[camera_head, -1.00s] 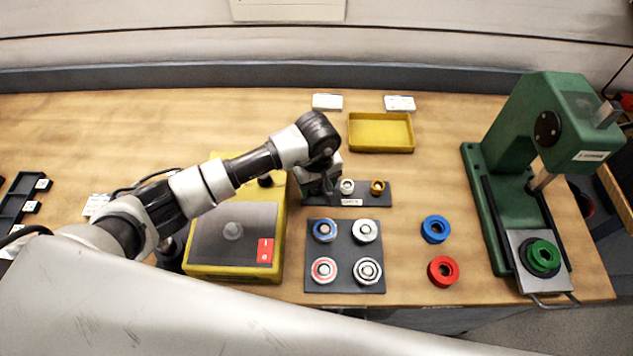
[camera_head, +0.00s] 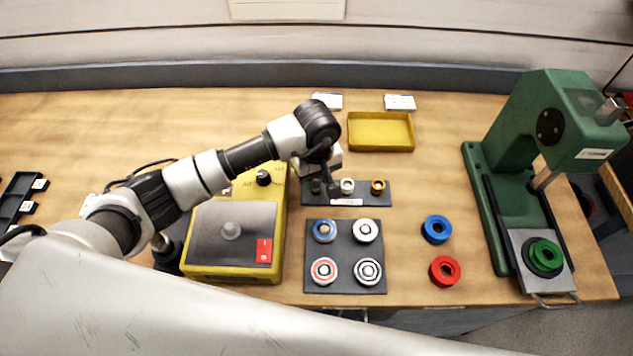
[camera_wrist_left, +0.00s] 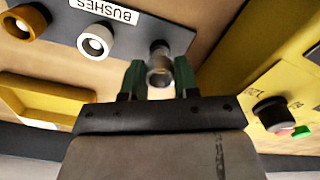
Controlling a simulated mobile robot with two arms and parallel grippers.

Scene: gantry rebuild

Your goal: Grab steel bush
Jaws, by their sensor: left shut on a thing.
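The steel bush (camera_wrist_left: 160,72) is a small grey metal ring between the green fingertips of my left gripper (camera_wrist_left: 160,80) in the left wrist view. The fingers are shut on it from both sides. It is at the end of the dark bush rack (camera_wrist_left: 130,36) labelled BUSHES; I cannot tell whether it is clear of the rack. In the head view my left gripper (camera_head: 326,187) is over the rack's left end and largely hides the bush. A white bush (camera_head: 347,186) and a brass-coloured bush (camera_head: 378,187) stand on the same rack (camera_head: 362,199). My right gripper is not in view.
A yellow machine (camera_head: 195,264) stands close left of the rack. A dark plate (camera_head: 345,285) with several bearings lies in front. A yellow tray (camera_head: 381,147) is behind. Blue (camera_head: 436,229) and red (camera_head: 444,270) rings and a green press (camera_head: 488,210) are to the right.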

